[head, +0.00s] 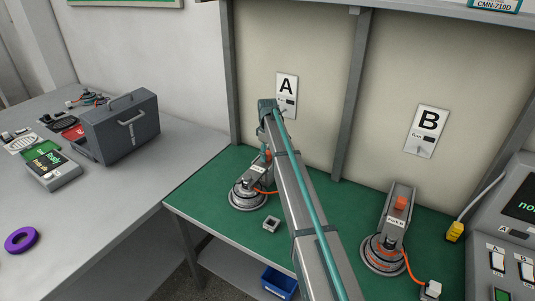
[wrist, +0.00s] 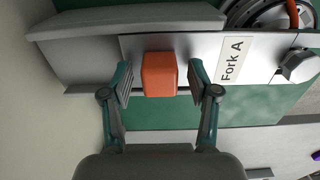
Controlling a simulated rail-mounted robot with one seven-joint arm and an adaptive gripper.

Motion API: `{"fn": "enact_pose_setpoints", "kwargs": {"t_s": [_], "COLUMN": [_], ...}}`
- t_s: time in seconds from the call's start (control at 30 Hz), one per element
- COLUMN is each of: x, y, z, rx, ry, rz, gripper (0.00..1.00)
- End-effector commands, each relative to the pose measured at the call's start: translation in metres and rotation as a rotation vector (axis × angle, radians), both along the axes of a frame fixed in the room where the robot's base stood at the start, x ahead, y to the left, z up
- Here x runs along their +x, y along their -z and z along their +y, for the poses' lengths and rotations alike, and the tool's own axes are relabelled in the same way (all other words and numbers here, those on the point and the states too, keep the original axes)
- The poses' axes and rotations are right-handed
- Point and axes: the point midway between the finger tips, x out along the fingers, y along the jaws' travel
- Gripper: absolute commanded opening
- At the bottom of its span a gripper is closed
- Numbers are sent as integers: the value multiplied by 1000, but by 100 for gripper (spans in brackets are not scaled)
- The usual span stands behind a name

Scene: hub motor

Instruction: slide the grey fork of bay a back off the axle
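The grey fork of bay A (wrist: 205,50), labelled "Fork A", carries an orange grip block (wrist: 159,76). My gripper (wrist: 161,82) is open, with one finger on each side of the block and a visible gap on both sides. The fork's front end lies over the round hub motor of bay A (head: 246,197). A hex nut (wrist: 298,66) shows at the axle end. How far the fork sits on the axle cannot be told.
Bay B holds a similar fork (head: 400,196) and hub motor (head: 381,254) to the right. A small grey block (head: 271,223) stands on the green bench (head: 205,195) in front of bay A. The back panel (head: 310,60) rises close behind. A control panel (head: 510,225) stands far right.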

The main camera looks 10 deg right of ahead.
Motion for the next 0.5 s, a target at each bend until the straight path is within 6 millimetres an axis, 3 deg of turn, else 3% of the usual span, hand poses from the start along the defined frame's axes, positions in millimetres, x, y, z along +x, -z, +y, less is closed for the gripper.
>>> {"fn": "enact_pose_setpoints", "kwargs": {"t_s": [0.03, 0.37, 0.5], "x": [0, 0, 0], "y": [0, 0, 0], "z": [0, 0, 0], "rx": [0, 1, 1], "ry": [0, 0, 0], "rz": [0, 1, 1], "gripper": [54, 0, 0]}}
